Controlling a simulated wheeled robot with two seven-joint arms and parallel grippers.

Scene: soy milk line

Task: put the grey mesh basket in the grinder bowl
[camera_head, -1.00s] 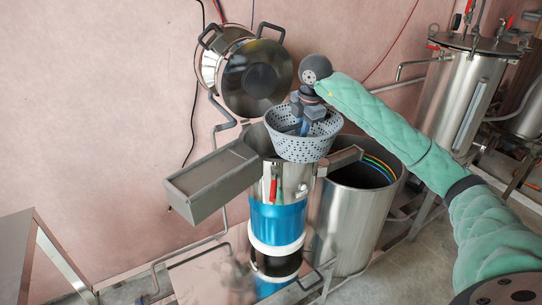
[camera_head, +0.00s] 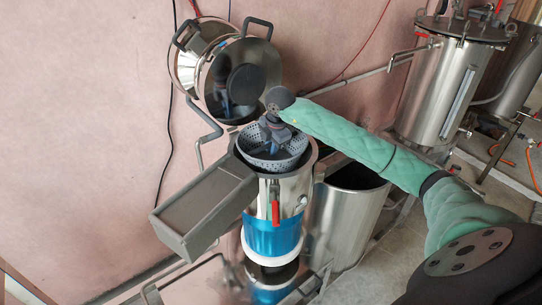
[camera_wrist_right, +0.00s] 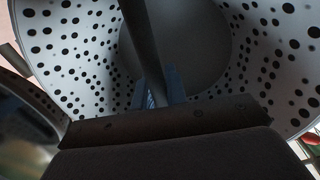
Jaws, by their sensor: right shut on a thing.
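The grey mesh basket (camera_head: 292,151) is inside the mouth of the steel grinder bowl (camera_head: 296,186), with its rim near the bowl's rim. Whether it rests on the bottom is hidden. My right gripper (camera_head: 273,148) reaches down into the basket and is shut on it, apparently at a dark bar across its inside. In the right wrist view the perforated basket wall (camera_wrist_right: 75,50) fills much of the picture, and the bar (camera_wrist_right: 143,45) runs down to my fingers (camera_wrist_right: 172,88). My left gripper is out of view.
The bowl's round lid (camera_head: 222,95) stands open behind it against the pink wall. A grey chute (camera_head: 205,205) juts out front left. A steel bucket (camera_head: 345,225) stands close on the right. A tall steel tank (camera_head: 445,95) is at the back right.

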